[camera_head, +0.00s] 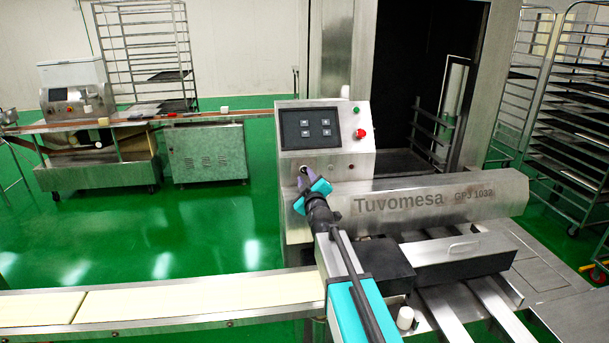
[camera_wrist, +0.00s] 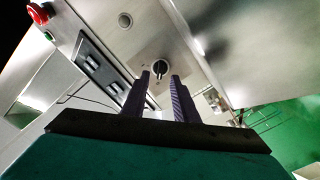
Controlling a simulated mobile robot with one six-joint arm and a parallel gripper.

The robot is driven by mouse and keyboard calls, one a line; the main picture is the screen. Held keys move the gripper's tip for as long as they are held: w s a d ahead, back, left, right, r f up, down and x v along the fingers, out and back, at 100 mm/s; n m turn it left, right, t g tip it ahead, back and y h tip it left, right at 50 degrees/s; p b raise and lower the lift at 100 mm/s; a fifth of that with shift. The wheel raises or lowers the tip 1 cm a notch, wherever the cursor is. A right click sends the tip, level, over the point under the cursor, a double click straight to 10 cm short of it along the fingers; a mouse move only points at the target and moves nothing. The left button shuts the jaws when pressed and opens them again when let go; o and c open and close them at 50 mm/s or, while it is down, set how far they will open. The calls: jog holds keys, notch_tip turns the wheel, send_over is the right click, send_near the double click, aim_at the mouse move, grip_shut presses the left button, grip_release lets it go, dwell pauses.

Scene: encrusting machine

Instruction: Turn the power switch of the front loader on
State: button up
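The front loader is the steel machine marked Tuvomesa (camera_head: 398,204), with a sloped control panel (camera_head: 340,112) on its left. A black rotary knob (camera_wrist: 160,68), which looks like the power switch, sits on a lower steel face in the wrist view; its pointer stands roughly along the picture's vertical. In the head view the knob (camera_head: 304,169) is small and partly behind my gripper (camera_head: 304,182). In the wrist view my gripper (camera_wrist: 160,84) is open, its purple fingers apart on either side of the line to the knob. Contact with the knob cannot be told.
A red button (camera_head: 361,133) and a green button (camera_head: 356,110) are right of the screen (camera_head: 310,128). A round button (camera_wrist: 125,20) lies near the knob. Racks (camera_head: 570,110) stand at right.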

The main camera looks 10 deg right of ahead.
aim_at(304, 171)
jog(key=shift+w, duration=1.75)
grip_shut()
